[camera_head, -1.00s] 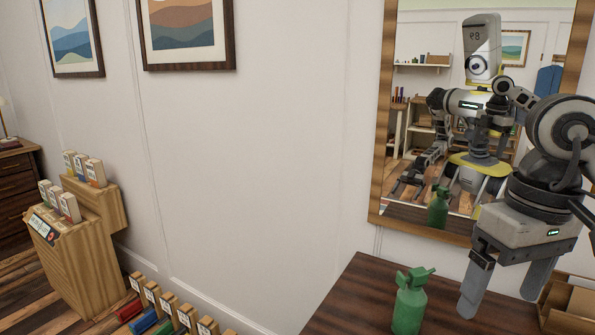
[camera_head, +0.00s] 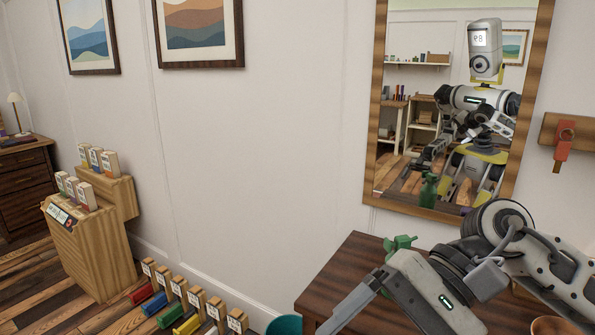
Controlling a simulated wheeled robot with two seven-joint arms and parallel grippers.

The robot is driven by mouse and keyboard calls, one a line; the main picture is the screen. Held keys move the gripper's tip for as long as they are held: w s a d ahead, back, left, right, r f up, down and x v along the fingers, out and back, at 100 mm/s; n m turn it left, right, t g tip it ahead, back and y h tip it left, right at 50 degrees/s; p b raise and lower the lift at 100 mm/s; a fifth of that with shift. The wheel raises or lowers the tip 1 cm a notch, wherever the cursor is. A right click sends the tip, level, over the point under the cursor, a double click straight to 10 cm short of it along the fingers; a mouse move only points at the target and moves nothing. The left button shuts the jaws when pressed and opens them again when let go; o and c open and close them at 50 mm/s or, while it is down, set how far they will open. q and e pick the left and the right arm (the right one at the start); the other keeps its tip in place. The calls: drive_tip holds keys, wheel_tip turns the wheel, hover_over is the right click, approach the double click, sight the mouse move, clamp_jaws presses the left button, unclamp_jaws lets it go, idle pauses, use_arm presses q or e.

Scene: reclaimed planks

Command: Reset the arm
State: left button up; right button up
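My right arm comes in from the right. Its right gripper (camera_head: 358,306) points down and to the left over the dark wooden table. One finger shows at the bottom edge, and the rest of the fingers is cut off or hidden, so I cannot tell how far they are apart. A green bottle (camera_head: 400,243) stands behind this arm, with only its top clearly visible. My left gripper is not in view directly.
A dark table (camera_head: 345,268) stands against the wall under a wood-framed mirror (camera_head: 374,125) that reflects me. A red object (camera_head: 563,148) hangs on a wall rail. A wooden stand (camera_head: 88,250) with several boxes is at left. Several coloured items and a teal bin (camera_head: 284,326) are below.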

drive_tip(key=s+a+r+m+y, duration=0.1)
drive_tip(key=a+r+m+y, duration=0.2)
drive_tip(key=a+m+y, duration=0.4)
drive_tip(key=w+d+m+t+y, duration=0.1)
drive_tip(key=w+m+t+y, duration=0.2)
drive_tip(key=m, duration=0.5)
drive_tip(key=w+d+m+t+y, duration=0.1)
drive_tip(key=w+m+t+y, duration=0.15)
drive_tip(key=m+t, duration=0.5)
drive_tip(key=w+d+f+m+t+h, duration=0.2)
drive_tip(key=f+m+t+h, duration=0.3)
drive_tip(key=m, duration=0.6)
drive_tip(key=w+d+f+m+t+h, duration=0.25)
drive_tip(key=m+t, duration=0.45)
drive_tip(key=m, duration=0.5)
drive_tip(key=s+d+f+m+g+h, duration=0.2)
drive_tip(key=s+f+m+h, duration=0.2)
drive_tip(key=f+m, duration=0.3)
drive_tip(key=s+d+f+m+g+h, duration=0.2)
drive_tip(key=s+f+m+h, duration=0.2)
drive_tip(key=f+m, duration=0.3)
drive_tip(key=s+d+f+m+g+h, duration=0.3)
drive_tip(key=f+m, duration=0.4)
drive_tip(key=f, duration=0.4)
drive_tip(key=shift+s+f+h, duration=0.35)
drive_tip(key=shift+s+h, duration=0.15)
drive_tip(key=shift+s, duration=0.05)
drive_tip(key=shift+m, duration=0.25)
